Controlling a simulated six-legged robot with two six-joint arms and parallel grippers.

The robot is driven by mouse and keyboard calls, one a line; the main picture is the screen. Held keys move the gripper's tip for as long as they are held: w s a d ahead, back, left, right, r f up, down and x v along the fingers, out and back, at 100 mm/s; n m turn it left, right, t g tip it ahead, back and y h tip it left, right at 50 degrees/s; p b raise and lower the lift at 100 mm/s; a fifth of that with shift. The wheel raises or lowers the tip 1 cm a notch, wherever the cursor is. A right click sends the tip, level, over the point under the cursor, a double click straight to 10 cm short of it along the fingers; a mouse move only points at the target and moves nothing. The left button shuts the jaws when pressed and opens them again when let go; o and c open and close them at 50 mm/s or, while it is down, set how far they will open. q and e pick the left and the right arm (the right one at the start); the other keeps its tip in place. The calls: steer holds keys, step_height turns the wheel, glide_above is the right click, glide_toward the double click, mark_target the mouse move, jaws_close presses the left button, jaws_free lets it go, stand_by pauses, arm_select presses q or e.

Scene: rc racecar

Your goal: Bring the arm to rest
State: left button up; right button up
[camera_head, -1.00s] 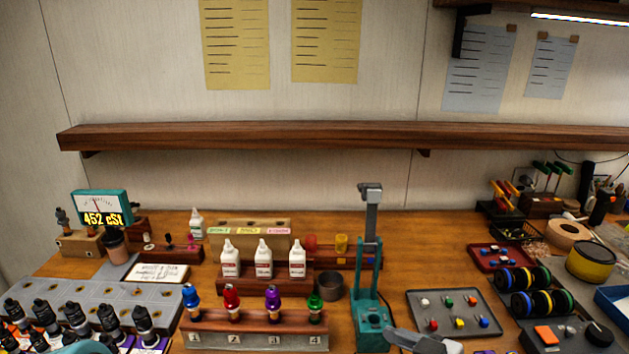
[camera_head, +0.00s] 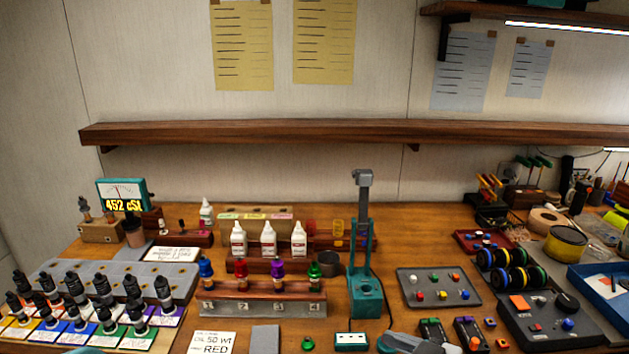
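A smooth grey part of my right arm (camera_head: 414,343) shows at the bottom edge, right of centre, low in front of the bench things. Its fingers cannot be made out, and nothing is clearly held there. Only a sliver of teal, likely my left arm (camera_head: 84,350), shows at the bottom left; its gripper is out of view. A teal stand with a grey upright (camera_head: 364,285) is on the bench behind my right arm. The wooden bench (camera_head: 420,225) carries the other things.
Right are a parts tray (camera_head: 410,279), wheels (camera_head: 506,277) and a dark box (camera_head: 535,325). A shelf (camera_head: 330,133) hangs above.

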steer(key=s+a+f+m+g+h, duration=0.1)
steer(key=s+f+m+g, duration=0.2)
steer(key=f, duration=1)
steer(key=s+a+f+m+g+h, duration=0.15)
steer(key=f+m, duration=0.35)
steer(key=f, duration=0.9)
steer(key=s+d+f+m+g+h, duration=0.3)
steer(key=s+f+g, duration=0.2)
steer(key=s+f, duration=0.5)
steer(key=shift+s+d+f, duration=0.15)
steer(key=shift+s+f, duration=0.1)
steer(key=shift+s, duration=0.9)
steer(key=shift+s, duration=0.1)
